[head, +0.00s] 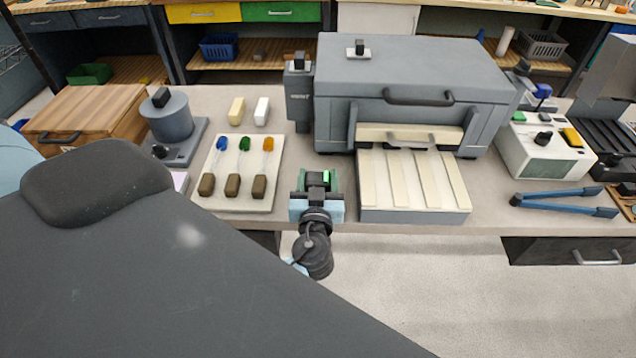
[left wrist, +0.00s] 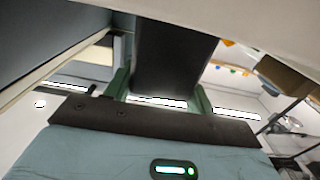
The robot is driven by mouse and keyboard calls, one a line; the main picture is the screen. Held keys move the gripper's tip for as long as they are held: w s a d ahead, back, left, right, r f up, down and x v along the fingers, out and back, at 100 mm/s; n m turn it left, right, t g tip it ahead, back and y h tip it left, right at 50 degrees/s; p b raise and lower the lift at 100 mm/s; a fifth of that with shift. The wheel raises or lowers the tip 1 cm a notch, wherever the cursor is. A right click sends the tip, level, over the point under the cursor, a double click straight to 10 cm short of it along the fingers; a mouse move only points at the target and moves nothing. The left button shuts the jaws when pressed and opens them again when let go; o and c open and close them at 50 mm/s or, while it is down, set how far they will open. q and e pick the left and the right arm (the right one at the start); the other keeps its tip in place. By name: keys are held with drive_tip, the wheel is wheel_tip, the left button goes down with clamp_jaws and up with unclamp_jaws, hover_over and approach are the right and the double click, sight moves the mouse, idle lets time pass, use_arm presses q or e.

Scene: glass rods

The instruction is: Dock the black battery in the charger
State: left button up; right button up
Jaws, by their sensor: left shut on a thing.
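My left gripper (head: 318,182) is in front of the bench's near edge, left of the slatted tray. Its green fingers are shut on a dark block, which I take for the black battery (head: 317,178). In the left wrist view the black battery (left wrist: 175,55) stands out from between the fingers (left wrist: 160,95). A white box (head: 540,160) at the right of the bench, apart from the gripper, looks like the charger. It has a green button, a black knob-like piece and a yellow block (head: 572,137) on top. My right gripper is not in view.
A grey furnace (head: 415,75) with a slatted tray (head: 415,205) stands mid-bench. Left are a board (head: 225,195) with colored-tipped tools, a grey cylinder (head: 168,118) and a wooden box (head: 85,120). Blue tongs (head: 565,202) lie at the right front. My dark arm link covers the lower left.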

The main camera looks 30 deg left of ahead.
sight(317, 179)
use_arm(q)
drive_tip(key=shift+r, duration=0.15)
